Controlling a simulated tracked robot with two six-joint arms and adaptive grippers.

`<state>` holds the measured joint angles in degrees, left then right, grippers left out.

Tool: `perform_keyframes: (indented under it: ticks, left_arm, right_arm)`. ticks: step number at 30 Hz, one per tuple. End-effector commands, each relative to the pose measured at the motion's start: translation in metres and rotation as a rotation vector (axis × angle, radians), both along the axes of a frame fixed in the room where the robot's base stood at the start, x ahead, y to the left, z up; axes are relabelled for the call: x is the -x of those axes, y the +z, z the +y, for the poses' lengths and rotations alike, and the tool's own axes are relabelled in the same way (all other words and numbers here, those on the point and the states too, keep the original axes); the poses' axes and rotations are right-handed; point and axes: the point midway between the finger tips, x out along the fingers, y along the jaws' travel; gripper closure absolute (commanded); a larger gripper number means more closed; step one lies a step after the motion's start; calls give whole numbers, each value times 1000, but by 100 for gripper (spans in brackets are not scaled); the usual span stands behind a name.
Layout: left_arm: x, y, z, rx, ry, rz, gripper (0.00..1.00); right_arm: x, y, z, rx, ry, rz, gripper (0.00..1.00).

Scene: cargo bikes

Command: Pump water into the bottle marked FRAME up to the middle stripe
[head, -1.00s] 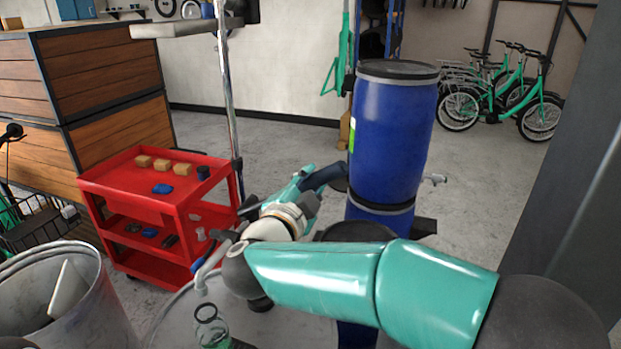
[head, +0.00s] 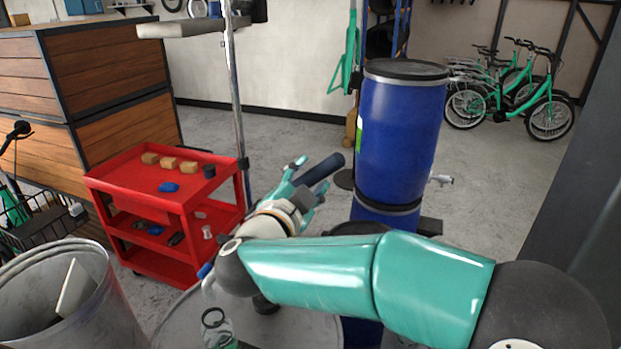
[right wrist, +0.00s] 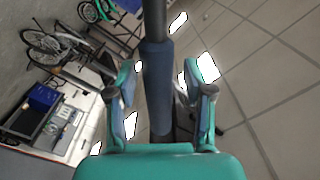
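A clear bottle (head: 217,332) with a dark ring at its neck shows at the bottom edge of the head view. Its lower part is cut off; I cannot read a mark, stripe or water level. A dark blue bar-like handle (head: 325,170), seemingly the pump's, slants up past my right gripper (head: 304,179). In the right wrist view the handle (right wrist: 157,85) runs between the two fingers (right wrist: 160,103), with a gap on each side. The gripper is open around it. My left gripper is out of view.
A blue drum (head: 400,135) with a small tap stands right of the handle. A red cart (head: 130,180) with blocks is at left. A grey bin (head: 105,305) is at lower left. Bikes (head: 545,110) stand at the back right. Open floor lies behind the handle.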

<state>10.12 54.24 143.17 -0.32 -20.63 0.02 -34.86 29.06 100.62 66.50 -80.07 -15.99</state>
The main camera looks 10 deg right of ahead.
Motion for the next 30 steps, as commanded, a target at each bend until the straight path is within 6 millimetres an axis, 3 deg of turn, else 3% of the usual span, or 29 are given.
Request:
perform_keyframes:
  ticks: [13, 30]
  left_arm:
    - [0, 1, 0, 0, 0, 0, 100]
    - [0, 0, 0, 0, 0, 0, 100]
  right_arm:
    - [10, -1, 6, 0, -2, 2, 47]
    - [91, -1, 61, 1, -1, 1, 47]
